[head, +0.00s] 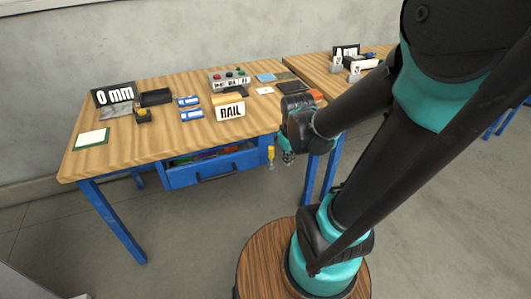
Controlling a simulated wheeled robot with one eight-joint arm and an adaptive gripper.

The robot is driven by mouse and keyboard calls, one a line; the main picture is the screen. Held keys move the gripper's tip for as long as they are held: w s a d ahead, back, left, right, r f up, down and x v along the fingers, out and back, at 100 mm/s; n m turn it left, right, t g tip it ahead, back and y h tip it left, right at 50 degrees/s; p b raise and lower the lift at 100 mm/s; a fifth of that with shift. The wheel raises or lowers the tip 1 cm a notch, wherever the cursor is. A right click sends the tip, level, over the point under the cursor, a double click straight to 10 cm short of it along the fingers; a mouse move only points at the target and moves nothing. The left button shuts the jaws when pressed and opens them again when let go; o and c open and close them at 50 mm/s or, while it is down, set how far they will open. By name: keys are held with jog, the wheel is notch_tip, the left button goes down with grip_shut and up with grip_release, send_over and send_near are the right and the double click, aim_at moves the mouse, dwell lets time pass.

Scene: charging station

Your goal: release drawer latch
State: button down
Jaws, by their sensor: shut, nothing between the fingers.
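A blue drawer (183,177) hangs under the wooden table's front edge, with a dark handle on its front. Coloured items show above its front panel; I cannot tell how far it stands out. A small yellow piece (271,153) with a thin lower end is just right of the drawer; it may be the latch, but it is too small to be sure. My gripper (288,158) points down just right of the yellow piece, below the table top's front right corner. It is shut and empty. I cannot tell whether it touches the yellow piece.
The table (150,137) carries a "0 mm" sign (114,95), a "RAIL" box (229,107), a button box (230,79), a black tray (156,97) and blue-white packs (190,107). A second table (306,68) stands behind right.

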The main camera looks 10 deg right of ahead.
jog(key=w+a+f+n+g+h, duration=0.2)
jog(key=w+a+n, duration=0.9)
jog(key=w+n, duration=0.4)
jog(key=shift+w+a+n, duration=0.25)
jog(key=shift+w+n, duration=0.05)
jog(key=shift+n, duration=0.9)
jog(key=shift+f, duration=0.15)
send_near(271, 157)
jog(key=a+f, duration=0.4)
jog(key=f, duration=0.2)
jog(key=d, duration=0.1)
jog(key=w+d, duration=0.1)
jog(key=d, duration=0.1)
jog(key=shift+d+r, duration=0.15)
jog(key=shift+r, duration=0.05)
